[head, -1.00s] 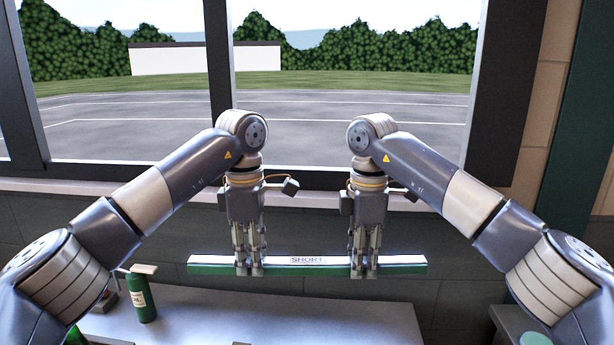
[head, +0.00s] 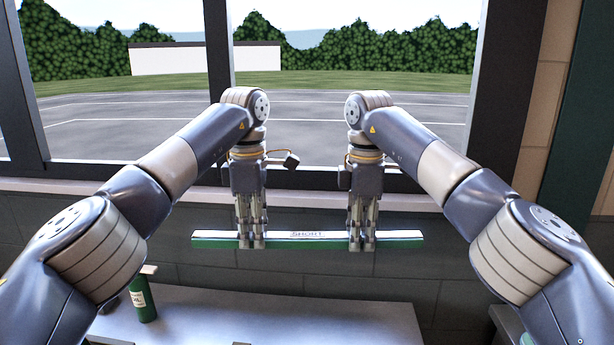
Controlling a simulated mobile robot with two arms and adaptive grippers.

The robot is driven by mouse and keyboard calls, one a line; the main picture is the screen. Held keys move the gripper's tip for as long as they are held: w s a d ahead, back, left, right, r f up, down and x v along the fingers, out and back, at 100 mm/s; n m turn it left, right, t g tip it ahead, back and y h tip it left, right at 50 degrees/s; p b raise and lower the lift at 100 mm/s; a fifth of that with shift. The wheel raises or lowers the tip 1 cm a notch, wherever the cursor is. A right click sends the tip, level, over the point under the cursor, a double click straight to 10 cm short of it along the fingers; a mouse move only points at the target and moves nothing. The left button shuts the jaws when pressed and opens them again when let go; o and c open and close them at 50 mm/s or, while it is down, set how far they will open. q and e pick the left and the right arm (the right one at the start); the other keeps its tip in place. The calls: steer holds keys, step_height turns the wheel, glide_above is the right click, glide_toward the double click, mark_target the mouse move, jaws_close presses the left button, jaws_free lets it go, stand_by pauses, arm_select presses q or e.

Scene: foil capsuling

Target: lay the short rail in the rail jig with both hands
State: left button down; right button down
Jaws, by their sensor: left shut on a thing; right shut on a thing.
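The short rail (head: 308,238) is a long bar with a white top, a green front face and a label reading SHORT. It hangs level in the air in the head view, above the far part of the bench. My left gripper (head: 252,243) is shut on the rail left of the label. My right gripper (head: 361,243) is shut on it right of the label. Both grippers point down and both rail ends stick out past them. I cannot make out the rail jig in this view.
A grey bench top (head: 290,318) lies below the rail and is mostly bare. A green bottle (head: 143,303) with a pale label stands at its left. A window (head: 330,130) with a sill is behind the arms. A dark wall (head: 400,275) lies behind the bench.

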arm_select(q)
steer(key=shift+w+d+r, duration=0.1)
steer(key=shift+d+r, duration=0.05)
steer(key=shift+r, duration=0.2)
arm_select(e)
steer(key=shift+w+a+r, duration=0.1)
steer(key=shift+a+r, duration=0.1)
steer(key=shift+r, duration=0.15)
